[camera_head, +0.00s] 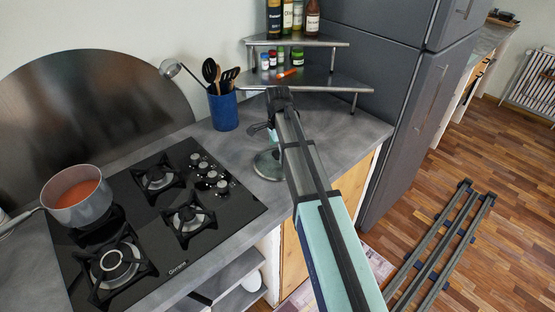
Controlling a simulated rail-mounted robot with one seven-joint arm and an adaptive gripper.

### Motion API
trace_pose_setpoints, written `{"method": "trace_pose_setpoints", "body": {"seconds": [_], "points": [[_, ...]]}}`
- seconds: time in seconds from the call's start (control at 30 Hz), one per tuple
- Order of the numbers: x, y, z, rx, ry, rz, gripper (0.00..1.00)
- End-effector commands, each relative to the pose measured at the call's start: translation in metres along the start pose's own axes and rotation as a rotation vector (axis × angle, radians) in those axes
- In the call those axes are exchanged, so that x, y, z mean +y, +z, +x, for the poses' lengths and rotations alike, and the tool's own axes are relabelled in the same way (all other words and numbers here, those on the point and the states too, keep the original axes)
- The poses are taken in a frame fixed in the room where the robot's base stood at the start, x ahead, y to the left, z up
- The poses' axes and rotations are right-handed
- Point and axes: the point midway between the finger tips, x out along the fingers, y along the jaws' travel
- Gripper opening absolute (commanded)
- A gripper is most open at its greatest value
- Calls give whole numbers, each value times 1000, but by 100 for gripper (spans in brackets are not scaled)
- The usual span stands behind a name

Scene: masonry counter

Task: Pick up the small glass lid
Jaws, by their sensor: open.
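The small glass lid (265,167) lies on the grey counter, right of the hob and in front of the blue utensil pot. It looks round and see-through with a pale rim, and my arm covers its right side. My gripper (270,138) is just above and behind the lid in the picture, partly hidden by my arm. It is open, and I see nothing held in it. I cannot tell whether its fingers touch the lid.
A black gas hob (150,215) carries a pot of orange-red food (77,212) at left. A blue utensil pot (223,110) and a metal corner shelf (318,82) with jars and bottles stand behind. A grey fridge (392,90) bounds the right.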

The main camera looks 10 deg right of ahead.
Motion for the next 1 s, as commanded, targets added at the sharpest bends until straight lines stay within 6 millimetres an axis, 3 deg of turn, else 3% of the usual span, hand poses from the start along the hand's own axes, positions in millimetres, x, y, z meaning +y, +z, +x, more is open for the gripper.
{"method": "trace_pose_setpoints", "body": {"seconds": [0.17, 0.43, 0.47, 0.7, 0.73, 1.0], "points": [[0, 0, 14, 0, 0, 0, 100], [0, 1, 16, 0, -1, 0, 100], [0, 1, 16, 0, -1, 0, 93], [0, 1, 16, 0, 0, 0, 8], [0, 1, 17, 0, 1, 0, 0], [2, 1, 20, 0, 4, 0, 0]]}}
